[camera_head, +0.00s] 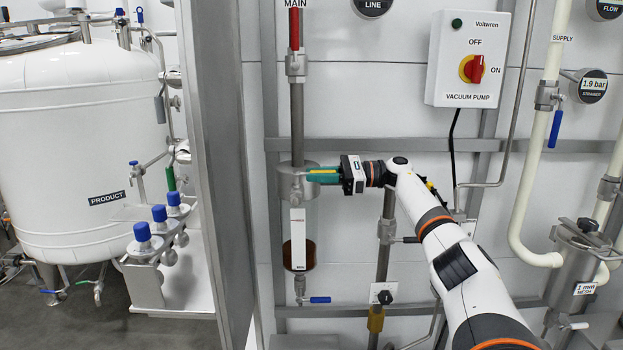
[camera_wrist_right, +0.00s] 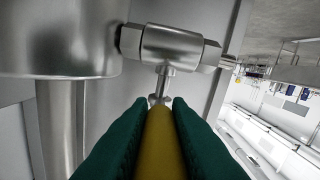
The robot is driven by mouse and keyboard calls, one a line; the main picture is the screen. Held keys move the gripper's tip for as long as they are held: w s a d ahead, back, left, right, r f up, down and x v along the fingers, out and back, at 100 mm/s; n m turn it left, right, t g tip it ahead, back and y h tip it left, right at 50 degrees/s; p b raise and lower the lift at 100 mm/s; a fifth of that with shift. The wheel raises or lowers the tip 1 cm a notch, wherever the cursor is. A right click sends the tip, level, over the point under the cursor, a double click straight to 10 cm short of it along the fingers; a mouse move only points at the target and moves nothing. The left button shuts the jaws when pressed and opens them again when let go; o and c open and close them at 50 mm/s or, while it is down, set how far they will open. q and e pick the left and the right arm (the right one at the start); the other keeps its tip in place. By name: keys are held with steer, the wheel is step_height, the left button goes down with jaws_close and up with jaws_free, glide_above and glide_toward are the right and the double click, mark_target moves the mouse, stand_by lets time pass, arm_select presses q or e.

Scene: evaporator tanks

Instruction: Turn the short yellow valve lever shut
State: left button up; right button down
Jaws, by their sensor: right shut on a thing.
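The short yellow valve lever (camera_wrist_right: 160,145) is between the green fingers of my right gripper (camera_wrist_right: 158,105) in the right wrist view. The fingers are shut on it along its length, hiding its sides. The lever points from its small metal valve (camera_wrist_right: 172,46) toward the camera. In the head view the right gripper (camera_head: 312,175) reaches in from the right at the steel fitting (camera_head: 285,178) above the sight glass. A thin strip of the yellow lever (camera_head: 323,172) shows between the fingers, lying about level. My left gripper is not in view.
A red-handled valve (camera_head: 295,30) is above on the same pipe, and a blue-handled drain valve (camera_head: 319,300) is below. The vacuum pump box (camera_head: 468,58) hangs at upper right. A grey post (camera_head: 220,150) stands to the left.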

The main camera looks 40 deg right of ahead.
steer(key=shift+r, duration=0.15)
steer(key=c, duration=1.3)
jaws_free()
steer(key=shift+w, duration=0.1)
steer(key=shift+c, duration=0.2)
steer(key=shift+s+d, duration=0.35)
steer(key=shift+d, duration=0.05)
steer(key=v, duration=1.1)
